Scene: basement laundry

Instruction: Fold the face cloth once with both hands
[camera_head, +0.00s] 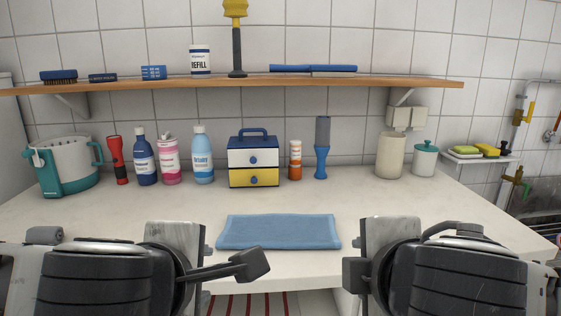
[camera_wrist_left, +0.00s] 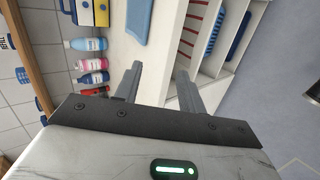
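The blue face cloth (camera_head: 279,232) lies flat on the white countertop near its front edge, its long side running left to right. Its edge also shows at the top of the left wrist view (camera_wrist_left: 139,18). My left gripper (camera_head: 228,252) is at the cloth's front left, with nothing between its fingers. In the left wrist view its two fingers (camera_wrist_left: 160,85) stand apart, beside the counter's front edge. My right gripper (camera_head: 359,256) is at the cloth's front right, its fingers apart and apparently empty. Neither gripper visibly touches the cloth. My arm links hide part of the counter front.
A blue, white and yellow drawer box (camera_head: 254,160), several bottles, a grey-teal bucket (camera_head: 66,168) and canisters (camera_head: 391,156) stand along the back wall. A wooden shelf (camera_head: 240,82) hangs above. The countertop (camera_head: 130,207) around the cloth is clear. Open shelving (camera_wrist_left: 200,45) is below.

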